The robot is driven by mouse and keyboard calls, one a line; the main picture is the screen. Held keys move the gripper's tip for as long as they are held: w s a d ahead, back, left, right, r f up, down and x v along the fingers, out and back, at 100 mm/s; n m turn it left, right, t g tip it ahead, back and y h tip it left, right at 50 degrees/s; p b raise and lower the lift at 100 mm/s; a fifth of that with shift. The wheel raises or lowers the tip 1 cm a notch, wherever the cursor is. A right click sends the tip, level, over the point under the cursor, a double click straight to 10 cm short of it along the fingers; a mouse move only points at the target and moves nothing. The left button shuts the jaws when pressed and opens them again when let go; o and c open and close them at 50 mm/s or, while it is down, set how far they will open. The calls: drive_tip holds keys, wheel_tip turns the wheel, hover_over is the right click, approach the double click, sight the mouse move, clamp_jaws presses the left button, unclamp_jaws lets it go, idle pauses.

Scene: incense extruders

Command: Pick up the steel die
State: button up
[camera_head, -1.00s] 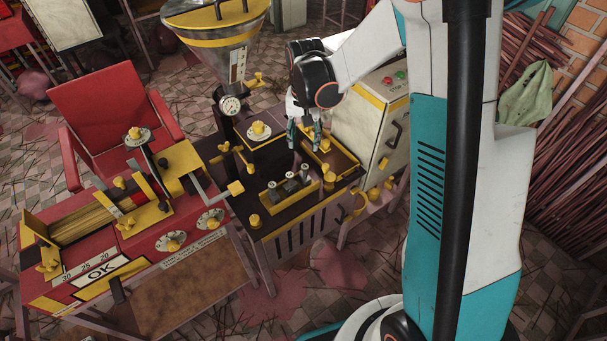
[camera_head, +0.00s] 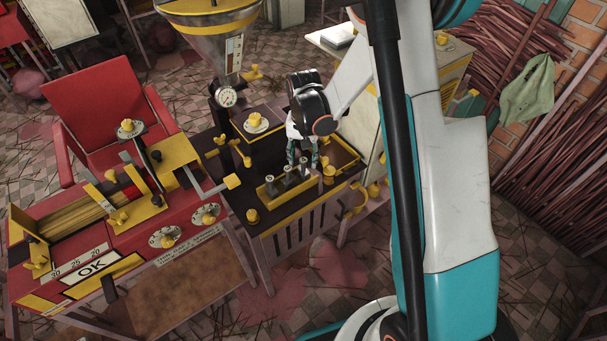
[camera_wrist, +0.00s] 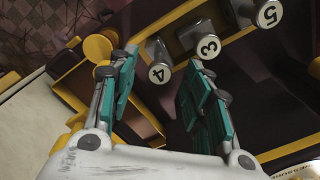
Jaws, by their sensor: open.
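Three grey steel dies stand in a row in a yellow tray (camera_head: 277,195) on the dark machine top. In the wrist view their ends read 4 (camera_wrist: 159,68), 3 (camera_wrist: 206,46) and 5 (camera_wrist: 266,14). In the head view they show as small grey cylinders, the left one (camera_head: 270,185) clearest. My gripper (camera_head: 303,163) hangs over the tray's right end, close to the rightmost die. In the wrist view my open gripper (camera_wrist: 158,72) has its teal fingers apart, with die 4 between and beyond the tips. I cannot tell whether it touches.
A second yellow-edged tray (camera_head: 345,153) lies right of my gripper. Yellow knobs (camera_head: 252,215) stand along the machine edge. A gauge (camera_head: 227,97) and funnel (camera_head: 215,35) rise behind. The red extruder (camera_head: 150,225) with an OK plate stands left.

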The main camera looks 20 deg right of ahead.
sight(304, 170)
wheel_tip(304, 170, down, 3)
drive_tip(key=shift+r+b, duration=0.1)
drive_tip(key=shift+b, duration=0.2)
drive_tip(key=shift+c, duration=0.2)
clamp_jaws()
drive_tip(key=shift+r, duration=0.15)
